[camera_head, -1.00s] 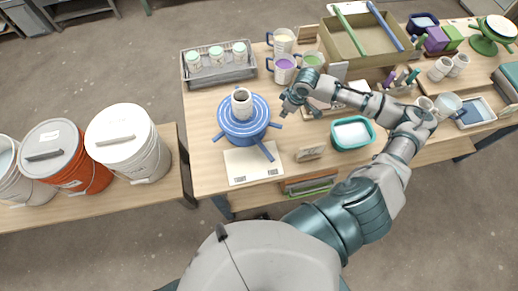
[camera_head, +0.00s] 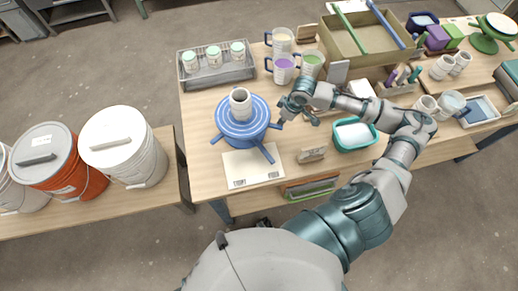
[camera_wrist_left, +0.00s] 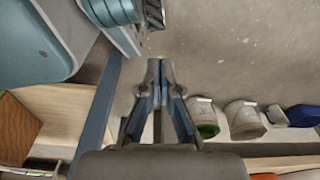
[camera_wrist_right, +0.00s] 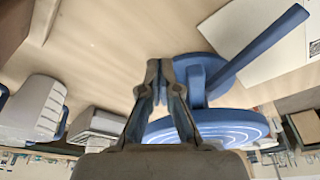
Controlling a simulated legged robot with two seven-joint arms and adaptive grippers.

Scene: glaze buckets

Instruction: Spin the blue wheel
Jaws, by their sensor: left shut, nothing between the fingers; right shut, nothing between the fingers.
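My right gripper (camera_head: 281,119) is shut and empty just right of the wheel, by the short right-hand handle. In the right wrist view, the shut fingertips (camera_wrist_right: 160,66) are close beside a blue handle (camera_wrist_right: 255,50), with the ringed wheel face (camera_wrist_right: 215,130) behind them. I cannot tell whether they touch. My left gripper (camera_wrist_left: 160,68) is shut and empty, over bare floor in its wrist view, outside the head view.
Mugs (camera_head: 282,68) stand behind right, and a teal basin (camera_head: 354,134) is right of my right gripper. Lidded buckets (camera_head: 124,146) stand on the left bench.

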